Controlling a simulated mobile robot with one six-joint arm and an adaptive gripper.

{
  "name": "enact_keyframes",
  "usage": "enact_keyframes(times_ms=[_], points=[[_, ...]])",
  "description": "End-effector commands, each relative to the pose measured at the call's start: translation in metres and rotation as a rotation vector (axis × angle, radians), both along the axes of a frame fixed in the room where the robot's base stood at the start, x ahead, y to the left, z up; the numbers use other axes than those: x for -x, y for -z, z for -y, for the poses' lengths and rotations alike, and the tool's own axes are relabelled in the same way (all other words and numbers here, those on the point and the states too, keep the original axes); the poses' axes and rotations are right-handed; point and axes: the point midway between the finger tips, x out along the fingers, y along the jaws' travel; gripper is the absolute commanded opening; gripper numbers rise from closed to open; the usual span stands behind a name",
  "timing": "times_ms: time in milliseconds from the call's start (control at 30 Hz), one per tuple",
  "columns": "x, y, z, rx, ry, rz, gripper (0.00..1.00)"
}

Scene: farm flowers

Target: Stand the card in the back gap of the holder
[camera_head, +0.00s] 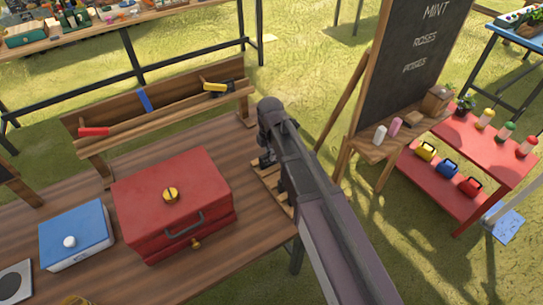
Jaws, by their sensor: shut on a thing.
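My gripper (268,160) is over the right end of the brown wooden table, seen from behind and above and largely covered by my dark arm. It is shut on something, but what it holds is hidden. A low, pale wooden slatted piece (269,184) lies at the table's right edge, below and beside my gripper. It may be the holder; my arm covers much of it. I cannot make out the card or the holder's back gap.
A red toolbox (155,192) and a blue box (72,238) stand on the table (225,280) left of my arm. A wooden rack (115,143) runs along the back edge. A chalkboard (413,60) and red shelves (485,147) stand to the right.

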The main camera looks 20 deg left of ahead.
Motion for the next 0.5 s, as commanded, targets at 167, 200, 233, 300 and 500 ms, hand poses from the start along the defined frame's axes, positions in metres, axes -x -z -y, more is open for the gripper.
enact_keyframes(times_ms=[167, 200, 233, 300, 500], points=[[0.0, -0.0007, 0.0, 0.0, 0.0, 0.0, 0.0], [0.0, -0.0006, 0.0, 0.0, 0.0, 0.0, 0.0], [0.0, -0.0003, 0.0, 0.0, 0.0, 0.0, 0.0], [0.0, 0.0015, 0.0, 0.0, 0.0, 0.0, 0.0], [0.0, 0.0025, 0.0, 0.0, 0.0, 0.0, 0.51]])
